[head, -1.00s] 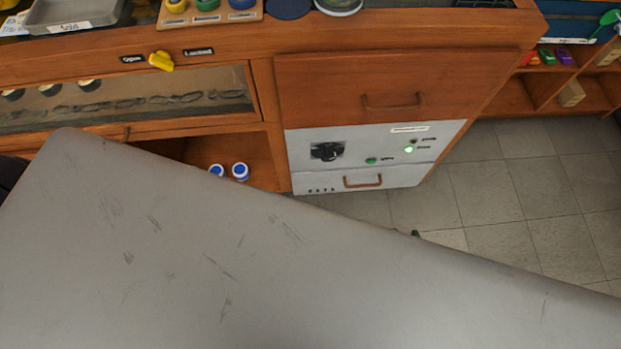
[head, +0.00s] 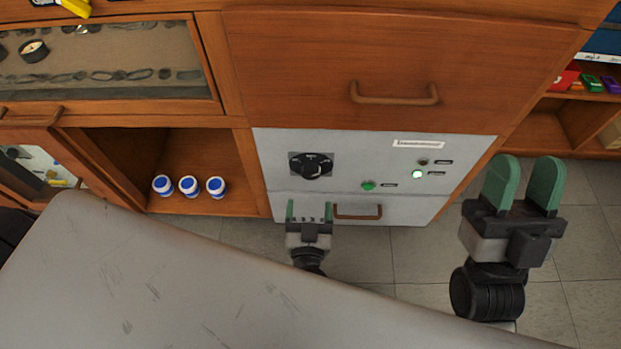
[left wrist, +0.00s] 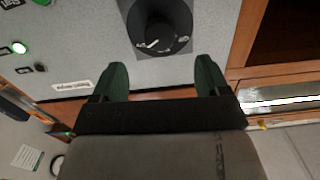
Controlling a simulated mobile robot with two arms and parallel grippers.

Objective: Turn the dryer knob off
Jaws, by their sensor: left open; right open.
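The black round dryer knob (head: 311,167) sits on a dark square plate on the grey panel (head: 350,180) of the wooden bench. In the left wrist view the knob (left wrist: 158,27) lies just beyond and between the fingertips, with a white pointer mark on it. My left gripper (head: 310,212) is open and empty, below the knob in the head view; its green fingers (left wrist: 154,75) are apart and do not visibly touch the knob. My right gripper (head: 524,180) is open and empty, to the right of the panel.
A lit green lamp (head: 417,174), a dark lamp (head: 423,161) and a green button (head: 368,185) are on the panel. A drawer handle (head: 358,212) is close to my left gripper. Several blue-and-white bottles (head: 188,186) stand in the open cabinet at left.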

